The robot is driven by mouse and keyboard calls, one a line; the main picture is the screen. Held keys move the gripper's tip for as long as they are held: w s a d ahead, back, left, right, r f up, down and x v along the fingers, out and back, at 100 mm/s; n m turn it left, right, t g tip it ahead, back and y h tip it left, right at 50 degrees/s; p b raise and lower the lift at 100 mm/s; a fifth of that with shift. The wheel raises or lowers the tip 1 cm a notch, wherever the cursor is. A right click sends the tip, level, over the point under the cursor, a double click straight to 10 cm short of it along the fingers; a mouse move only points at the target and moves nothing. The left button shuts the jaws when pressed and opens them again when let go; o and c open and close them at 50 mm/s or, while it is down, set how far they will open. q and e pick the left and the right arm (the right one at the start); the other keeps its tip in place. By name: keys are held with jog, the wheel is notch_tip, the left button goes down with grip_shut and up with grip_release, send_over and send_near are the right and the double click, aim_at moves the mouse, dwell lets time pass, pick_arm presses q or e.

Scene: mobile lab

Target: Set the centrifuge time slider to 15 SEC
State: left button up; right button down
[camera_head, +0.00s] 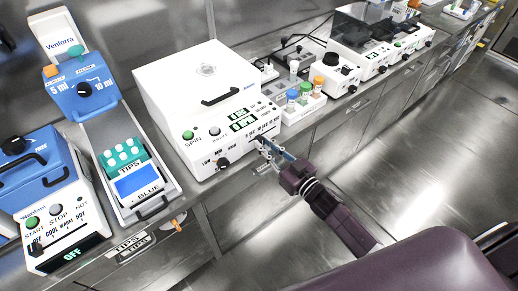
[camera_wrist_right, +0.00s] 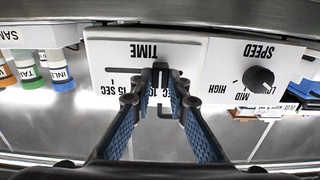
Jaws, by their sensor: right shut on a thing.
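The white centrifuge (camera_head: 205,90) stands on the bench in the head view, with its TIME slider at the front right. The right wrist view shows the TIME panel (camera_wrist_right: 112,55) upside down, with the 15 SEC label (camera_wrist_right: 119,91) at left and the 10 SEC label (camera_wrist_right: 155,91) partly hidden in the middle. My right gripper (camera_wrist_right: 160,76) is shut on the dark slider knob, whose shape is mostly hidden by the fingertips. The knob sits about at the 10 SEC label, right of 15 SEC in this view. The right gripper also shows in the head view (camera_head: 265,145). My left gripper is not in view.
The SPEED knob (camera_wrist_right: 259,79) is right of the TIME panel in the wrist view. A rack of colour-capped tubes (camera_head: 304,98) stands right of the centrifuge. A tip box (camera_head: 123,154) is at left. The floor in front of the bench is clear.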

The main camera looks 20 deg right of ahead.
jog(key=d, duration=0.2)
jog(key=w+d, duration=0.1)
jog(key=d, duration=0.1)
jog(key=w+d, duration=0.1)
jog(key=d, duration=0.1)
jog(key=shift+w+d+f+b, duration=0.1)
jog(key=shift+b, duration=0.3)
jog(key=shift+w+d, duration=0.15)
jog(key=shift+d, duration=0.3)
jog(key=c, duration=1.8)
grip_release()
jog(key=shift+d, duration=0.1)
jog(key=shift+c, duration=0.2)
jog(key=shift+s+d, duration=0.1)
jog(key=shift+s, duration=0.3)
jog(key=v, duration=1.1)
